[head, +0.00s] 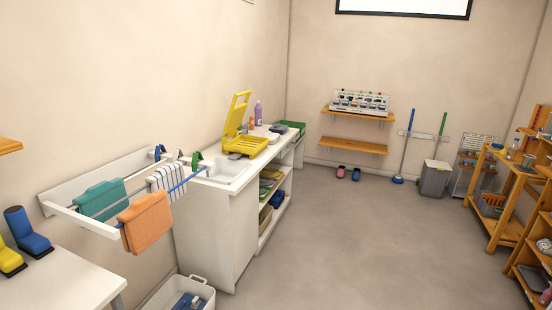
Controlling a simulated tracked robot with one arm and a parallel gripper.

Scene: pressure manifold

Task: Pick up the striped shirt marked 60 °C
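I do not see a thing that I can clearly tell is a striped shirt, and no 60 °C mark is readable. A white cloth with dark stripes (167,180) hangs on the wall rack at the left; it looks more like a towel. A white bin (205,300) on the floor at the bottom edge holds blue and dark items, too small and partly cut off to make out. My gripper is not in view.
A teal cloth (101,200) and an orange cloth (146,221) hang on the rack (62,206). A white sink counter (207,239) with a yellow case (241,143) stands along the left wall. Wooden shelving (497,237) lines the right. The grey floor (350,240) between is clear.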

